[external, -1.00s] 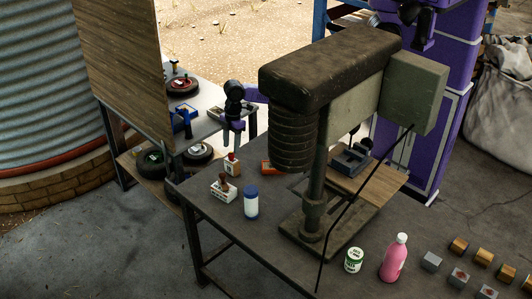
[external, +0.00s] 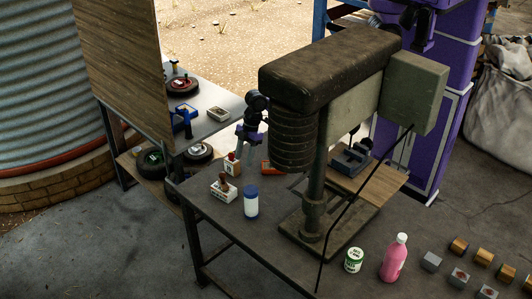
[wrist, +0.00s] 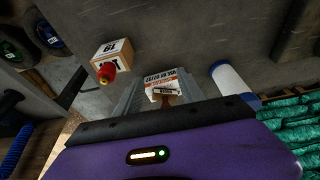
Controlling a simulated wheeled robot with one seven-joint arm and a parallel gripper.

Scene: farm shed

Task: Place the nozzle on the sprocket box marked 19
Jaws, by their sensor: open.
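A small red nozzle-like piece with a yellowish tip (wrist: 107,72) stands on top of a small wooden box with a white label marked 19 (wrist: 117,50) in the wrist view. In the external view the red piece (external: 232,156) is on the box (external: 232,169), near the bench's back left edge. My gripper (external: 248,160) is open, with nothing visibly held, above and just right of that box. In the wrist view its grey fingers (wrist: 162,80) are spread, with the box outside them to the left.
A white labelled box with a brown handled piece (external: 223,191) and a blue-and-white bottle (external: 251,205) stand in front. An orange box (external: 266,167) lies behind. The large drill press (external: 318,200) stands close on the right. The bench's front left (external: 225,225) is clear.

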